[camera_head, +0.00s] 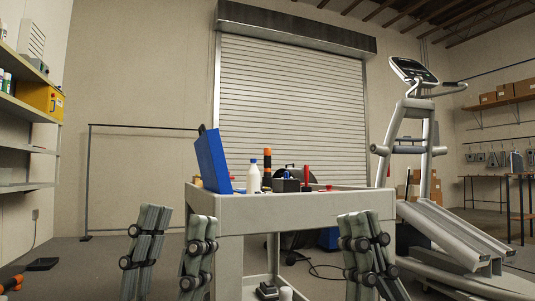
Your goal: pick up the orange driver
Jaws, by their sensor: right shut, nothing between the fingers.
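An orange-and-black upright shape (267,168), which looks like the orange driver, stands on the grey cart (290,209) behind its front rim. Its lower end is hidden. My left gripper (172,225) is in front of the cart's left end, with its two fingers spread apart and nothing between them. My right gripper (364,230) is in front of the cart's right end, with its fingers together and empty. Both are nearer to me than the driver and apart from it.
A white bottle (253,178) stands left of the driver, and a tilted blue case (213,160) further left. A dark box (287,185) and a red upright thing (306,175) are to its right. A treadmill (440,225) stands right of the cart.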

